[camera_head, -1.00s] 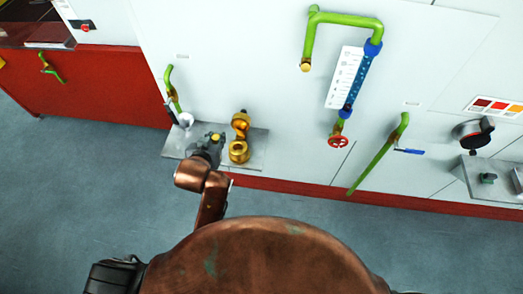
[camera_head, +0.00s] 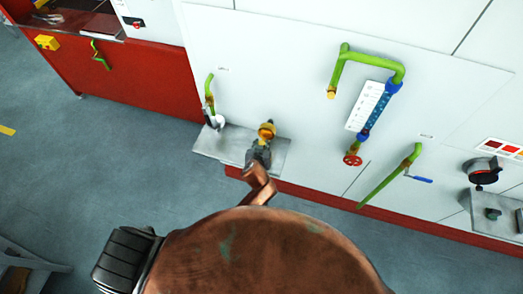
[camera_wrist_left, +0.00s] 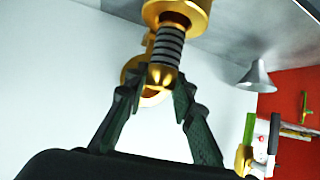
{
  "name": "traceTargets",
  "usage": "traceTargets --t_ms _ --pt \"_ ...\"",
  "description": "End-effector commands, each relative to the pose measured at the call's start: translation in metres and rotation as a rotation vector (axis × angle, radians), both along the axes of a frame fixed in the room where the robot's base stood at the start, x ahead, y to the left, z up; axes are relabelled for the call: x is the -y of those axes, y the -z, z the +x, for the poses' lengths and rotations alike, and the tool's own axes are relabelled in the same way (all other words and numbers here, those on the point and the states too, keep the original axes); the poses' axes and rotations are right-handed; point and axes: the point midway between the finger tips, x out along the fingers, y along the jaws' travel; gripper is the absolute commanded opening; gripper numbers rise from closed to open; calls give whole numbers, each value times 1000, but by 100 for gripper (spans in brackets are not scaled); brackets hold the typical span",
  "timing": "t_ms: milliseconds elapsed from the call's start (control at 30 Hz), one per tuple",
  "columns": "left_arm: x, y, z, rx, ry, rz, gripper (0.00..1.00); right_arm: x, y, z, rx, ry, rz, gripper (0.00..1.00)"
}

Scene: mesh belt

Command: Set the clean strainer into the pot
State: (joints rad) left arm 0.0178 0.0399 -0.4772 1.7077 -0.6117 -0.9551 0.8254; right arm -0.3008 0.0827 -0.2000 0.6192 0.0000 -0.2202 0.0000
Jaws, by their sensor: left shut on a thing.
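In the left wrist view, my left gripper (camera_wrist_left: 158,88) is shut on the gold end of the strainer (camera_wrist_left: 168,46), which has a grey ribbed body. The ribbed body lines up with the gold pot (camera_wrist_left: 178,8) at the picture's top edge. Its far end meets or overlaps the pot's mouth; I cannot tell how deep it sits. In the head view, my left gripper (camera_head: 258,152) is over the metal shelf, in front of a gold fitting (camera_head: 266,131), and hides the pot and strainer. My right gripper is out of view.
The metal shelf (camera_head: 215,148) juts from the white wall panel. A pale funnel (camera_head: 216,121) is at its left, under a green pipe (camera_head: 209,92). Green pipes with a red valve wheel (camera_head: 352,159) are on the right. The shelf's left part is bare.

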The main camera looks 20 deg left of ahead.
Motion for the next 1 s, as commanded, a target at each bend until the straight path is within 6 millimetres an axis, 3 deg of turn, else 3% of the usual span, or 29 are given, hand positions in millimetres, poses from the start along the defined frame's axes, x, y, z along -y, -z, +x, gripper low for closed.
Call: traceTargets --t_ms 400,833,867,1000 --pt "0 47 0 -1 0 2 0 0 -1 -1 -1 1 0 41" --pt "1 52 0 2 1 0 0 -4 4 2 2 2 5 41" --pt "0 52 0 1 0 0 24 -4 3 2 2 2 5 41" --pt "0 52 0 0 0 0 34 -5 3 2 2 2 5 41"
